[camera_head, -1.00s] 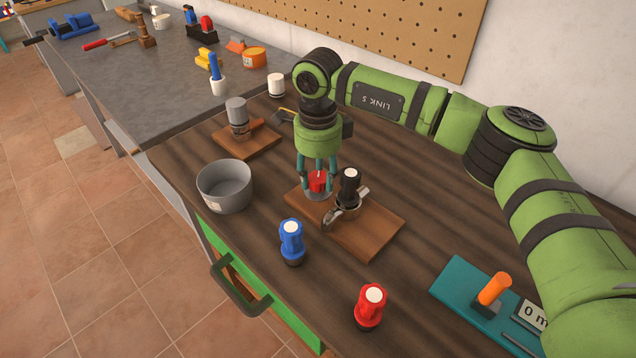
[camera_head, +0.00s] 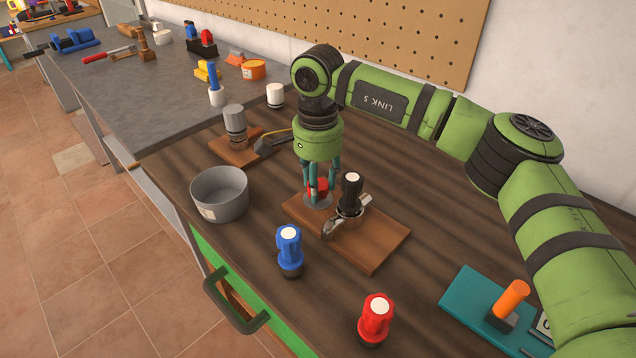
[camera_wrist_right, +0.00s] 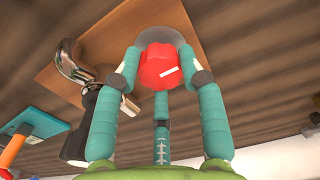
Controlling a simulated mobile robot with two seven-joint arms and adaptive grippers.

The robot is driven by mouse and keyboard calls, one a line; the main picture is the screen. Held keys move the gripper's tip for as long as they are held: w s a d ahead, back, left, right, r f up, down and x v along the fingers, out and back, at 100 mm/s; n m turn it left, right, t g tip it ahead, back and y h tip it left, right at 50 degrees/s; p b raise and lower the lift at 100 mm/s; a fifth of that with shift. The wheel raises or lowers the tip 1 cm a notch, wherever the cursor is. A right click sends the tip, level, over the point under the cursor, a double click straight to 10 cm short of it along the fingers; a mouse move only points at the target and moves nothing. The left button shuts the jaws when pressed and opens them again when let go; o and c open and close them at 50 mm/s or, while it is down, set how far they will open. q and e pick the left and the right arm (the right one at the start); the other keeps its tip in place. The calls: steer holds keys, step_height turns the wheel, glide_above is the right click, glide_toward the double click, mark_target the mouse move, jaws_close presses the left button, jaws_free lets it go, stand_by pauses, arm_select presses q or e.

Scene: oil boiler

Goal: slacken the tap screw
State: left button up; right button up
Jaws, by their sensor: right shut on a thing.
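The tap screw is a red knob (camera_head: 318,187) on a round grey base, at the back left part of a brown wooden board (camera_head: 378,248). My right gripper (camera_head: 319,188) points straight down over it, with its teal fingers closed around the knob. In the right wrist view the red knob (camera_wrist_right: 160,66) carries a white mark and sits between the fingers (camera_wrist_right: 161,72). A metal fitting with a black, white-topped handle (camera_head: 351,190) stands beside it on the same board. My left gripper does not show.
A grey bowl (camera_head: 220,194) stands left of the board. A blue knobbed piece (camera_head: 289,250) and a red one (camera_head: 376,318) stand in front. A teal plate with an orange handle (camera_head: 510,299) lies at right. A grey cylinder (camera_head: 235,122) stands on a small board behind.

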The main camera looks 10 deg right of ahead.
steer(key=shift+n, duration=1.5)
steer(key=o, duration=1.1)
steer(key=shift+o, duration=0.2)
step_height(320, 180, up, 12)
